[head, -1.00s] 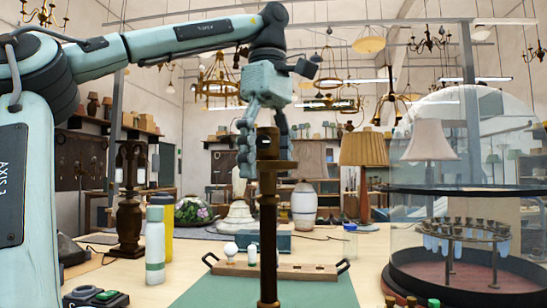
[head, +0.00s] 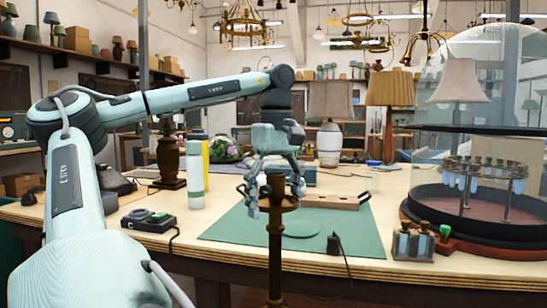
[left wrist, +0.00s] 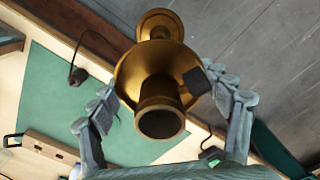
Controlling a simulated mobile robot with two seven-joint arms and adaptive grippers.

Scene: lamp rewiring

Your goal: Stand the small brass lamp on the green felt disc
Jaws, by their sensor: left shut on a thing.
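The small brass lamp (head: 275,250) is upright in the head view, in front of the table's front edge. Its lower end runs low in the picture. My left gripper (head: 273,187) is shut on the lamp near its top. The left wrist view looks down on the lamp's socket and wide dish (left wrist: 160,75), with the fingers of my left gripper (left wrist: 160,100) on both sides. The green felt disc (head: 300,229) lies flat and bare on the green mat (head: 228,232), behind and right of the lamp. My right gripper is not in view.
A black plug-like piece (head: 334,244) with a cord lies at the mat's front edge. A wooden tray (head: 330,200) is at the mat's back. A glass dome (head: 480,90) and small bottles (head: 413,243) stand right. A white bottle (head: 195,175) and dark box (head: 148,220) are left.

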